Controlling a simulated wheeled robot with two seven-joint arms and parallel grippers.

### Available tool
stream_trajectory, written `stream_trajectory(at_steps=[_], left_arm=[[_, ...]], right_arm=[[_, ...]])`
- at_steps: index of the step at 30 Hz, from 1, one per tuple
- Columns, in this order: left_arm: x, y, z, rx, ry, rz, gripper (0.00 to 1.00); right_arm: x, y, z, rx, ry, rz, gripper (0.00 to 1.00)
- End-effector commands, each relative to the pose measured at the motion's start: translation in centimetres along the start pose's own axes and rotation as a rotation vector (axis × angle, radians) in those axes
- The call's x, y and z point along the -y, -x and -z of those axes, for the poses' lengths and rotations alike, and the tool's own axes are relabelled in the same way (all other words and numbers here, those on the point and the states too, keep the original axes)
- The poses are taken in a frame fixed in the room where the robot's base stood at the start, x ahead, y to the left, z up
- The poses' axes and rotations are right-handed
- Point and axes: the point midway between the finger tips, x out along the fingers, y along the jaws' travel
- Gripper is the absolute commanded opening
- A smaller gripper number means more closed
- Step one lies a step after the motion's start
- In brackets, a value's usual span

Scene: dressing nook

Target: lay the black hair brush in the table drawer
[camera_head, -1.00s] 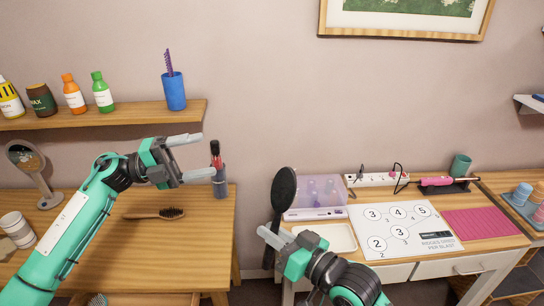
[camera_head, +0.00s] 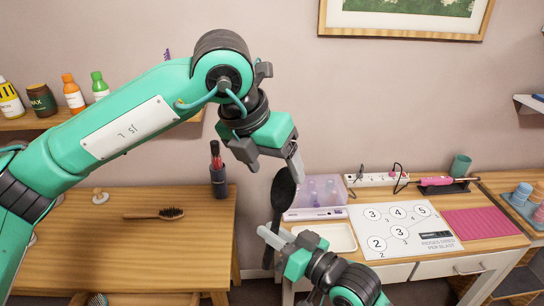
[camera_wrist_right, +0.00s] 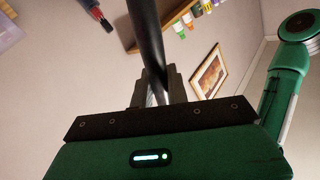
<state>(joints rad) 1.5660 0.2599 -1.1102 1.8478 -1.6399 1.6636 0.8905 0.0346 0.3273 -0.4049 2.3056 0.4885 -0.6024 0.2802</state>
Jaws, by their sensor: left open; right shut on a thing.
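The black hair brush (camera_head: 283,192) stands upright, its oval head up, in front of the wall between the two tables. My right gripper (camera_head: 276,238) is shut on its handle, low down. The handle (camera_wrist_right: 146,35) also rises from the jaws in the right wrist view. My left gripper (camera_head: 271,164) is open at the brush head, with one finger overlapping its top edge. I cannot tell whether they touch. The right table's white drawer (camera_head: 440,268) looks shut. Below the left table's front edge, a bristled item (camera_head: 97,299) shows partly in an opening.
A wooden brush (camera_head: 155,214) and a dark holder with a red-topped item (camera_head: 219,178) are on the left table. The right table carries a clear purple box (camera_head: 315,192), a white tray (camera_head: 338,237), a numbered mat (camera_head: 400,230) and a pink mat (camera_head: 482,223).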

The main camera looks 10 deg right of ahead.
Motion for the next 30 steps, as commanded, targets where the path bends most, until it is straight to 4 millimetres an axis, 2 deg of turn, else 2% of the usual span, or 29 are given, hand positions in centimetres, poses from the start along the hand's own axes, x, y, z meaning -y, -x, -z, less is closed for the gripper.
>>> stream_trajectory(at_steps=[4,8,11,24,30], left_arm=[[0.1,0.5,-0.2,0.024,-0.008,-0.088,0.73],[0.0,0.0,-0.2,0.028,-0.008,-0.11,0.73],[-0.1,-1.2,-0.2,0.027,-0.007,-0.108,0.73],[-0.9,-9.1,-0.5,0.027,-0.008,-0.106,0.73],[-1.1,-10.9,-0.5,0.028,-0.009,-0.106,0.73]], right_arm=[[0.0,0.0,0.0,0.0,0.0,0.0,0.0],[0.0,0.0,0.0,0.0,0.0,0.0,0.0],[0.0,0.0,0.0,0.0,0.0,0.0,0.0],[0.0,0.0,0.0,-0.001,0.0,0.0,0.0],[0.0,0.0,0.0,-0.001,0.0,0.0,0.0]])
